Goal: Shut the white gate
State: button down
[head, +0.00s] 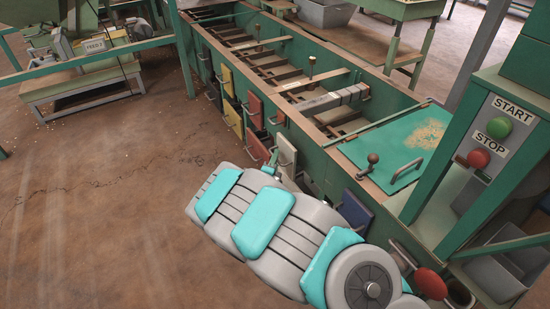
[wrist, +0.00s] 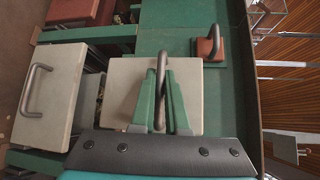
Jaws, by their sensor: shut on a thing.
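A white gate (head: 287,152) with a bar handle is on the green hopper side in the head view. In the wrist view the white gate (wrist: 120,90) fills the middle, against the green wall. My gripper (wrist: 161,75) has its two green fingers closed around the gate's grey handle (wrist: 161,62). In the head view my gripper (head: 273,160) reaches the gate from the front left, and its fingers are small. A second white panel (wrist: 50,95) with its own handle shows at the left of the wrist view. The gate's lower part is hidden behind my gripper.
Red gates (head: 256,108) and yellow gates (head: 228,80) line the hopper side beyond. A blue gate (head: 355,209) is right of my arm. A red panel (wrist: 210,47) is beside the gate. A start/stop post (head: 500,130) stands at right. The left floor is mostly open.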

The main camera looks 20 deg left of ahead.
aim_at(285, 154)
jog(key=w+d+b, duration=0.1)
jog(key=w+d, duration=0.1)
jog(key=w, duration=0.1)
jog(key=shift+d+f+b, duration=0.2)
jog(key=shift+d+b, duration=0.15)
jog(key=shift+r, duration=0.1)
jog(key=c, duration=0.9)
grip_release()
jog(key=shift+w, duration=0.1)
jog(key=shift+r, duration=0.1)
jog(key=shift+s, duration=0.65)
jog(key=shift+s+d+r, duration=0.1)
jog(key=shift+s+r, duration=0.05)
jog(key=shift+s, duration=0.95)
jog(key=shift+s+d+r, duration=0.15)
jog(key=shift+s+r, duration=0.05)
jog(key=shift+s, duration=0.85)
jog(key=shift+s+d+r, duration=0.1)
jog(key=shift+s+r, duration=0.05)
jog(key=shift+s, duration=0.95)
